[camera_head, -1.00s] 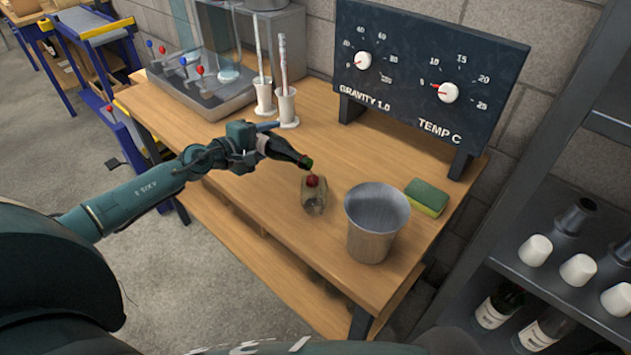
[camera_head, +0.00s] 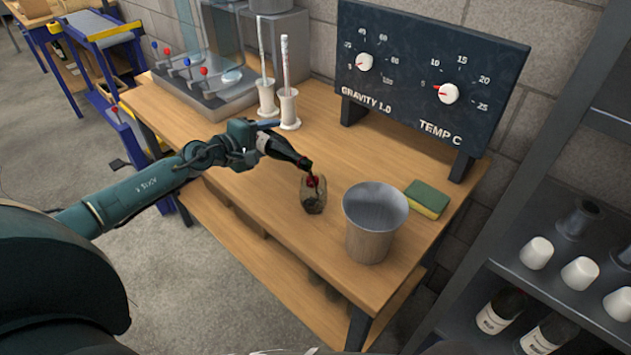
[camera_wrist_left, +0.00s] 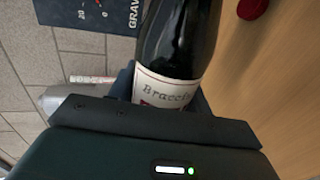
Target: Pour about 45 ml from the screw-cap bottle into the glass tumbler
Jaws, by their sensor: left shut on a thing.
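My left gripper (camera_head: 246,146) is shut on the dark screw-cap bottle (camera_head: 280,149), which has a pale label. The bottle is tilted, its neck down to the right. Its mouth is just above the glass tumbler (camera_head: 313,200), which stands on the wooden bench. The tumbler looks dark and brownish; I cannot read its liquid level. A small red round thing (camera_head: 312,181) shows at the tumbler's top; I cannot tell what it is. The left wrist view shows the bottle (camera_wrist_left: 180,45) close up, its mouth out of frame. My right gripper is not in view.
A grey metal bucket (camera_head: 374,225) stands right of the tumbler, with a green and yellow sponge (camera_head: 427,199) beyond it. Two white stands (camera_head: 288,107) with upright tubes and a dial board (camera_head: 425,75) are behind. The bench's front left is clear.

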